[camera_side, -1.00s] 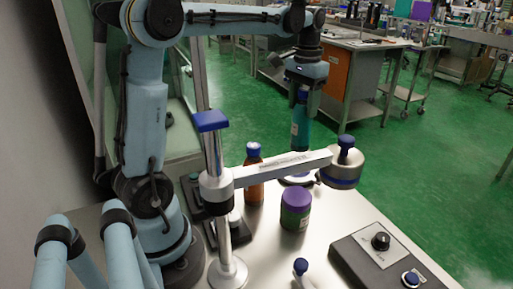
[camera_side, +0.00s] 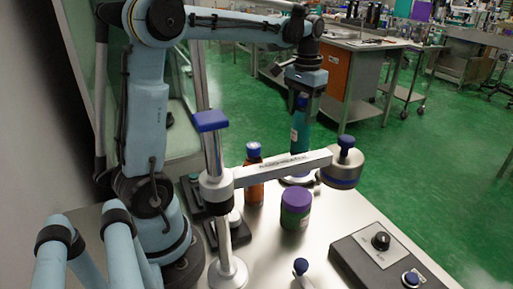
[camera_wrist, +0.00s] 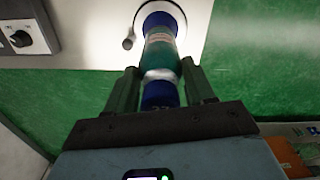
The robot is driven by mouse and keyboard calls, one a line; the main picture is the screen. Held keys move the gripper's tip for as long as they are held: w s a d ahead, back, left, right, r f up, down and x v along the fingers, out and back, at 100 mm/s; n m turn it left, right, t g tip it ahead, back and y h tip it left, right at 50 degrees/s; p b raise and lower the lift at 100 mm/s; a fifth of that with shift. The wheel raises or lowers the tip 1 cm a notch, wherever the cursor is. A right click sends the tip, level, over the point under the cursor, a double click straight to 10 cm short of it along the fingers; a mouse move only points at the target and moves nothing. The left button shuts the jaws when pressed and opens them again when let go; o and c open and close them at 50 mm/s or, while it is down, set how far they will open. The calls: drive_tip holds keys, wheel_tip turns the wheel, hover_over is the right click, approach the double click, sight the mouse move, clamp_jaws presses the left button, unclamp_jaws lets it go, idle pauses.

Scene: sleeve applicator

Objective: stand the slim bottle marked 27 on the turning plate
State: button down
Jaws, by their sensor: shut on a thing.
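My gripper (camera_side: 303,92) is shut on a slim teal bottle (camera_side: 299,132) and holds it upright, cap up, behind the crossbar. In the wrist view the bottle (camera_wrist: 162,55) sits between the fingers (camera_wrist: 158,82), and its blue cap (camera_wrist: 160,97) carries a partly readable 27. The turning plate (camera_side: 296,181) is a pale disc below the bottle, partly hidden by the crossbar. In the wrist view the plate's rim (camera_wrist: 182,8) shows around the bottle's blue lower end. Whether the bottle touches the plate I cannot tell.
A post with a grey crossbar (camera_side: 285,165) and a round metal head (camera_side: 343,168) stands in front of the plate. A brown bottle (camera_side: 254,177) and a purple-lidded jar (camera_side: 295,208) are nearby. A control box (camera_side: 384,262) is at the front right.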

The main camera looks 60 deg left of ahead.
sight(304, 96)
drive_tip(key=shift+f, duration=2.65)
unclamp_jaws()
drive_tip(key=shift+r, duration=4.5)
drive_tip(key=shift+f, duration=0.15)
drive_tip(key=shift+f, duration=3.4)
